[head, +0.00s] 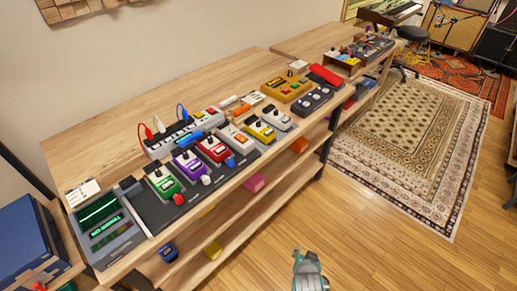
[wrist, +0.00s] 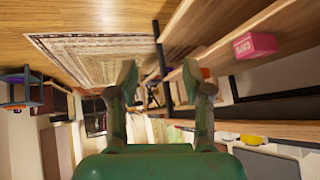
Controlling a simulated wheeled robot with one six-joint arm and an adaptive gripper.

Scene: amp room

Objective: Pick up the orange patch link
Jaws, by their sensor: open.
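I cannot tell which is the orange patch link. My gripper (head: 308,272) shows at the bottom of the head view, in front of the bench and well apart from both pieces. In the wrist view my gripper (wrist: 160,85) has its two fingers spread with nothing between them. Neither orange piece can be made out clearly there.
A row of coloured pedals (head: 190,162) and a screen unit (head: 102,222) crowd the bench's front. Lower shelves hold a pink box (head: 254,183), also in the wrist view (wrist: 254,45), and an orange block (head: 299,145).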

